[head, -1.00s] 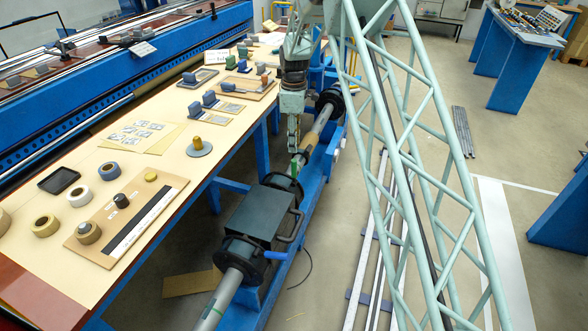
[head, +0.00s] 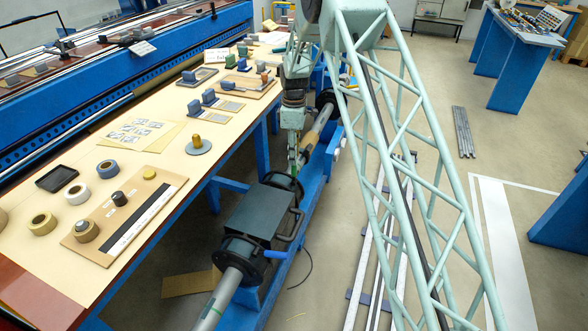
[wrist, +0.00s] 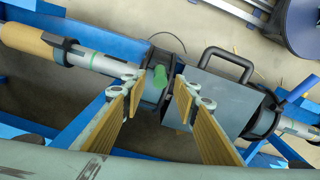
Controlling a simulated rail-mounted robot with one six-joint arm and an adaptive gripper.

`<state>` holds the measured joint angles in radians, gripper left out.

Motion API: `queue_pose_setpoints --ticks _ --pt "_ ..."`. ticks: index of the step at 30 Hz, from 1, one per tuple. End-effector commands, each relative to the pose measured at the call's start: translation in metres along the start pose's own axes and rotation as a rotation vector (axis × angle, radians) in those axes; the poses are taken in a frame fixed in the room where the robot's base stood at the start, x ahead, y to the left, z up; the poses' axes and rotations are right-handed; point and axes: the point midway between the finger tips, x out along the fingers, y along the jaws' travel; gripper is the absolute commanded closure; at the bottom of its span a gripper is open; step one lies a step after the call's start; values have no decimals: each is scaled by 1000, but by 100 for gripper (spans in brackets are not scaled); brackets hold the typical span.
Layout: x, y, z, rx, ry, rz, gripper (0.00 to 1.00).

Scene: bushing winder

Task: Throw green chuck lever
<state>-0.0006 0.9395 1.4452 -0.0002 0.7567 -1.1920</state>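The green chuck lever (wrist: 160,76) shows in the wrist view as a short green grip beside the dark chuck, next to the grey headstock box (wrist: 212,98). My gripper (wrist: 160,90) is open, with one finger on each side of the lever and visible gaps to both. I cannot tell how far above the lever the fingertips are. In the head view my gripper (head: 292,168) points down at the chuck at the far end of the headstock box (head: 258,222).
A blue-handled lever (head: 275,255) and a black bar handle (wrist: 230,60) stick out of the headstock. A shaft with a tan bushing (wrist: 30,40) runs from the chuck. The workbench (head: 100,245) on the left holds tape rolls and blocks.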

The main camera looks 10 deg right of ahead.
Motion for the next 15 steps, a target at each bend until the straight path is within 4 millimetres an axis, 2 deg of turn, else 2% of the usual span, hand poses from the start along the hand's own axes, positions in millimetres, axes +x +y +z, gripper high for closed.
queue_pose_setpoints --ticks 1,9,15 --pt "9 0 0 0 -1 -1 72" --pt "43 0 0 0 0 -1 72" --pt "59 0 0 0 0 -1 72"
